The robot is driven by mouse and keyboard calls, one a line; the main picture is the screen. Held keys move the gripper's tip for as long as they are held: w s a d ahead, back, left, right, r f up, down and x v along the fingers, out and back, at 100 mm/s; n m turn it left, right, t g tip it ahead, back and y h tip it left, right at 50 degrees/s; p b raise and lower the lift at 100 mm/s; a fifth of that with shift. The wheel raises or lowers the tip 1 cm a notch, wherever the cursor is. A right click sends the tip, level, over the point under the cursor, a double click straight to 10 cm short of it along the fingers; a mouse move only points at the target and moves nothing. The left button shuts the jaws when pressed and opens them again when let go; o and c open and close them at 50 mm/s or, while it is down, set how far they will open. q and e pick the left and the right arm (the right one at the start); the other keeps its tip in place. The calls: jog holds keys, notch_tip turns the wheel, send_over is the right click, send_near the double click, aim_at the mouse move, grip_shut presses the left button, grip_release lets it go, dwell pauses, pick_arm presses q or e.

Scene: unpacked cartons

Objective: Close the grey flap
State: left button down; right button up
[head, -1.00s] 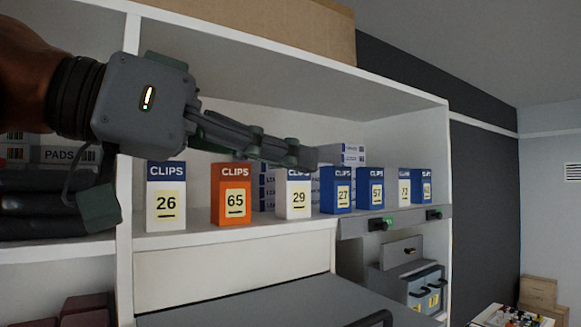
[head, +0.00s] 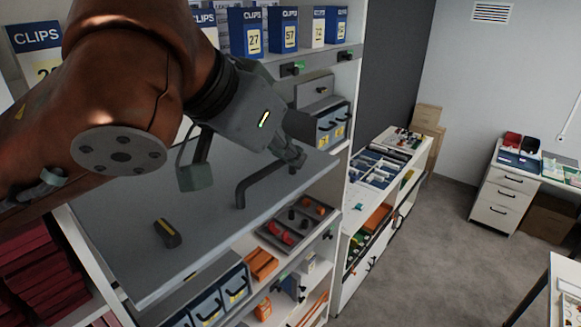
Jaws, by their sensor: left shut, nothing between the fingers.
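The grey flap (head: 215,218) is open and lies roughly level, sticking out from the white shelf unit. A dark bent handle (head: 244,192) stands on its surface near the right end. A small dark object with a yellow stripe (head: 167,233) lies on the flap's near part. My left gripper (head: 299,157) is shut and empty. Its fingertips are by the far end of the handle; I cannot tell whether they touch it. My left arm hides part of the flap and the shelf behind it. My right gripper is not in view.
Clips boxes (head: 284,30) line the shelf above the flap. Grey drawers (head: 318,88) stand behind it. Below are an open tray (head: 292,222) and blue bins (head: 234,284). A low white shelf unit (head: 349,226) stands to the right, with clear floor (head: 440,245) beyond.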

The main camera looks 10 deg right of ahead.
aim_at(301, 185)
pick_arm(q)
notch_tip(301, 185, down, 2)
jog(key=shift+w+d+f, duration=0.1)
jog(key=shift+w+f, duration=0.05)
jog(key=shift+f, duration=0.05)
jog(key=shift+a+f+p, duration=0.25)
jog(key=shift+f+p, duration=0.15)
jog(key=shift+f, duration=0.4)
jog(key=shift+d, duration=0.15)
jog(key=shift+f, duration=0.15)
